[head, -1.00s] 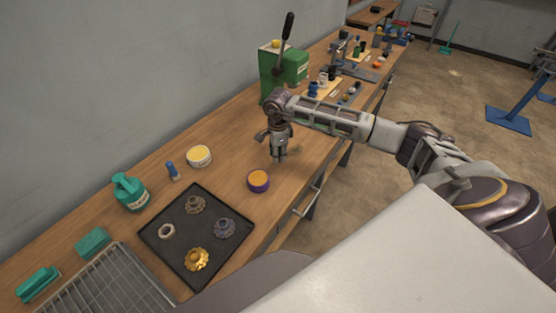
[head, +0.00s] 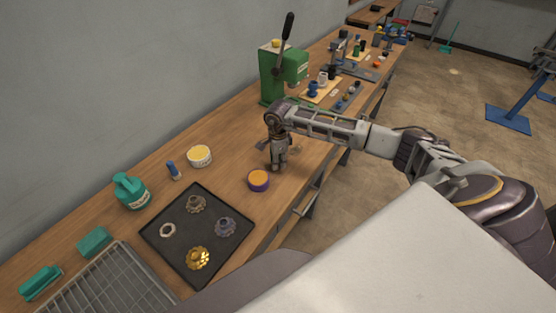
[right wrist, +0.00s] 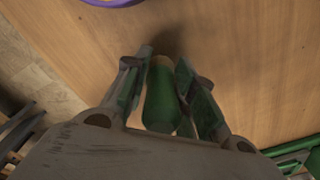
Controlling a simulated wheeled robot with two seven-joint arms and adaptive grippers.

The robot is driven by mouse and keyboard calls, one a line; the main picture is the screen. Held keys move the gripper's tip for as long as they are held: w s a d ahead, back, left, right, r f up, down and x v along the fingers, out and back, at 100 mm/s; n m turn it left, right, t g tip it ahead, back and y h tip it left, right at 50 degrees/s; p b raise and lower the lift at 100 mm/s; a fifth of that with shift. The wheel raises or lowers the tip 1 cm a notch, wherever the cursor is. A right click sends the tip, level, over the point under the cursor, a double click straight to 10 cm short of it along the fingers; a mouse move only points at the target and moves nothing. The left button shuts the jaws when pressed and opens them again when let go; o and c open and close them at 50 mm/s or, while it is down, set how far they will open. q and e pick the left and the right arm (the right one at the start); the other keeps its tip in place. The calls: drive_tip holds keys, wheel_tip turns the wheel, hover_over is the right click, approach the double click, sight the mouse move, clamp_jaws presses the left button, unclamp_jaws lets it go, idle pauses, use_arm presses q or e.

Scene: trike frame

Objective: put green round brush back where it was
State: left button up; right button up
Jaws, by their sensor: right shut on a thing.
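My right gripper (head: 277,166) is low over the wooden bench, just behind the purple tin with the orange top (head: 258,181). In the right wrist view, its two fingers (right wrist: 163,72) are shut on the green round brush (right wrist: 162,100). The brush shows as a green cylinder with a tan end pointing away from the wrist. Whether that end touches the bench is unclear. In the head view the brush is hidden by the gripper. My left gripper is not in view.
A black tray (head: 160,240) with several gears and rings lies in front. A white tub (head: 199,156), a blue-handled item (head: 173,170) and a teal can (head: 130,190) stand near the wall. A green press (head: 272,75) stands behind the gripper. Bench around the gripper is mostly clear.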

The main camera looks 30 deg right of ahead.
drive_tip(key=shift+f, duration=0.15)
drive_tip(key=o, duration=1)
drive_tip(key=shift+o, duration=0.2)
drive_tip(key=shift+r, duration=0.2)
wheel_tip(320, 180, up, 12)
drive_tip(key=shift+s+f+b, duration=0.1)
drive_tip(key=shift+b, duration=1.1)
drive_tip(key=shift+a, duration=0.1)
